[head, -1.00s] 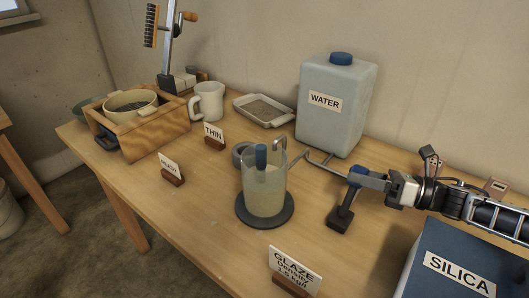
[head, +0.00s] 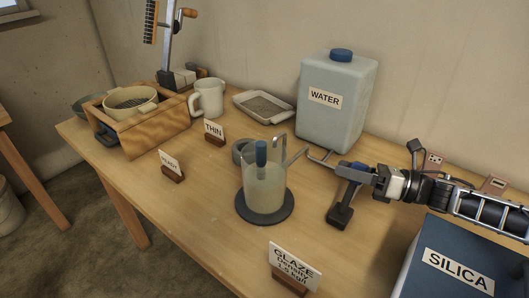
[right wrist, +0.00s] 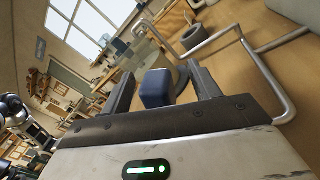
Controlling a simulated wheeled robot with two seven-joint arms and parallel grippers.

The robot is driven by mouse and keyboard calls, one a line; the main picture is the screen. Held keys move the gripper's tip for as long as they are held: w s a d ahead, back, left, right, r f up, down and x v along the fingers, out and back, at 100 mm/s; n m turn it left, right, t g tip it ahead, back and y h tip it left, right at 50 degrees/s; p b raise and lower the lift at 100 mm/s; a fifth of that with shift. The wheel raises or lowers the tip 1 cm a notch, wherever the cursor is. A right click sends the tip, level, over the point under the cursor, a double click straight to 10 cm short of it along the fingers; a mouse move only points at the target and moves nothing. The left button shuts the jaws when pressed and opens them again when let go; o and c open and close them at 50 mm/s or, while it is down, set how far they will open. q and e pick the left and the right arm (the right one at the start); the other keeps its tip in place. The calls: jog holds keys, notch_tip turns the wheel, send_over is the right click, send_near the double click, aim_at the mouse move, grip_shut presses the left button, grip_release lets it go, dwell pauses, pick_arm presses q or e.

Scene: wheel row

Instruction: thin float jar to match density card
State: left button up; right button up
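A clear jar (head: 264,192) of cloudy pale liquid stands on a dark round base. A blue-topped float (head: 261,153) stands upright in it, its top near the rim. The density card (head: 294,266) reads GLAZE and stands in front of the jar. The water container (head: 336,105) is pale with a blue cap; a bent metal spout (head: 297,157) runs towards the jar's rim. My right gripper (right wrist: 160,76) is open, its fingers on both sides of a blue block (right wrist: 157,91), with gaps visible. The block looks like a tap handle. My left gripper is not in view.
The THIN card (head: 214,129) and another small card (head: 171,163) stand left of the jar. A white mug (head: 209,98), a shallow tray (head: 264,108) and a wooden box (head: 158,132) are behind. A blue SILICA box (head: 468,257) is at front right. The table's front left is clear.

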jog(key=shift+d, duration=0.1)
jog(key=b+v, duration=0.1)
jog(key=v, duration=0.5)
jog(key=shift+s+d, duration=0.2)
jog(key=shift+d, duration=0.15)
dwell(0.5)
